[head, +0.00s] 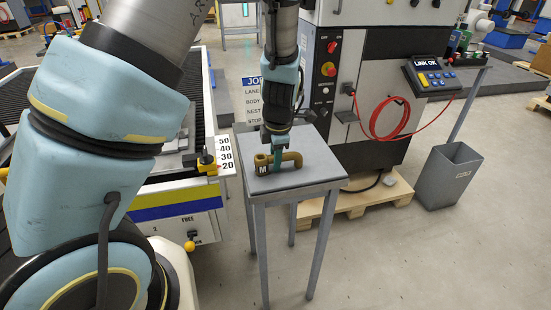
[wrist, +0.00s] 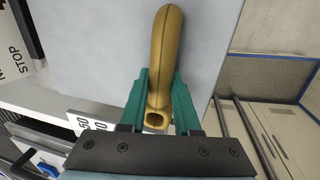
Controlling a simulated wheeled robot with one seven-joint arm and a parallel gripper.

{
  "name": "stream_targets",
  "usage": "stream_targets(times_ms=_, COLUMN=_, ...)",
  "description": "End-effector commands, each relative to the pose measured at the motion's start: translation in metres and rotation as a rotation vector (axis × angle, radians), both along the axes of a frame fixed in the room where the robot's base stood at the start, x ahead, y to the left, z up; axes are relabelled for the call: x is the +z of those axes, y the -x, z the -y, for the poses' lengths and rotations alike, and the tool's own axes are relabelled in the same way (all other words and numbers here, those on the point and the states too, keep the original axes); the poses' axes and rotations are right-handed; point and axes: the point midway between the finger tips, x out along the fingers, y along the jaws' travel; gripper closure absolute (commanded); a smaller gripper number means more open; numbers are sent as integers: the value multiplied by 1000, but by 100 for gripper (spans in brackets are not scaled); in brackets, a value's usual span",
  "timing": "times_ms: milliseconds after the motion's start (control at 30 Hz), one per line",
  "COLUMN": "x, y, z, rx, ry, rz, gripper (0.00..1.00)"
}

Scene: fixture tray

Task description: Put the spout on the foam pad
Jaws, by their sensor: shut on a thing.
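The spout is a curved brass-coloured tube (head: 291,158) with a dark tag marked M at its left end, at the small grey table. In the wrist view the spout (wrist: 168,45) runs up the picture, its open square-edged end near me. My gripper (head: 275,158) points down from above, with green fingers on both sides of the spout. In the wrist view my gripper (wrist: 161,82) is shut on it. I cannot tell whether the spout touches the table top. I cannot make out a foam pad in either view.
The small grey table (head: 318,172) has bare room around the spout. A machine cabinet (head: 375,60) with a red hose stands behind it. A flatbed with a number scale (head: 224,153) is close on the left. A grey bin (head: 447,178) stands on the floor at right.

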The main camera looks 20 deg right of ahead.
Motion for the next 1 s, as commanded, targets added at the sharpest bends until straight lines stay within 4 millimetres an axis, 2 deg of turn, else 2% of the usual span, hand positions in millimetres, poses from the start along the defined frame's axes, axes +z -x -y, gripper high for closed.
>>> stream_targets(times_ms=167, x=-3, y=0, z=0, rx=-1, ry=0, rz=1, gripper=100)
stream_targets(times_ms=200, x=-3, y=0, z=0, rx=-1, ry=0, rz=0, gripper=65)
stream_targets(times_ms=433, x=-2, y=0, z=0, rx=-1, ry=0, rz=0, gripper=39)
stream_targets(times_ms=767, x=2, y=1, z=0, rx=-1, ry=0, rz=-1, gripper=39)
stream_targets(times_ms=867, x=12, y=3, z=1, rx=-3, ry=2, rz=2, gripper=39)
stream_targets(times_ms=1000, x=39, y=8, z=2, rx=-5, ry=4, rz=2, gripper=39)
